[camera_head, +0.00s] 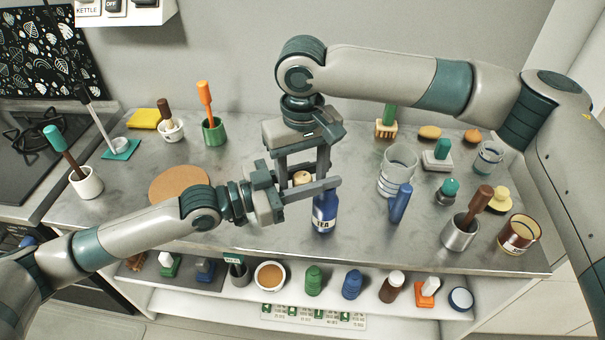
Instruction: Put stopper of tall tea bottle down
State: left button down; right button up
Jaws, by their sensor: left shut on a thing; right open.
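The tall tea bottle (324,213) is blue with a TEA label and stands upright near the counter's front edge. My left gripper (328,186) reaches in from the left and is shut on the bottle at its neck; its fingers hide the bottle's top. The stopper (302,178), a small cream-coloured knob, is left of the bottle neck, behind my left gripper's fingers. Its lower part is hidden, so I cannot tell what it rests on. My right gripper (303,171) points down from above and is open, with one finger on each side of the stopper.
A round brown board (179,184) lies to the left. A clear glass (397,171), a blue object (400,203) and a metal cup with a brown-handled tool (460,232) stand to the right. A lower shelf (190,301) holds several small items.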

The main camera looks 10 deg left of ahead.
jog(key=shift+c, duration=0.4)
jog(key=c, duration=1.1)
pick_arm(q)
jog(key=c, duration=1.3)
grip_release()
jog(key=shift+o, duration=0.2)
jog(key=shift+a, duration=0.15)
jog(key=v, duration=1.1)
jog(key=shift+s+a, duration=0.2)
jog(key=shift+a, duration=0.15)
jog(key=shift+f, duration=0.15)
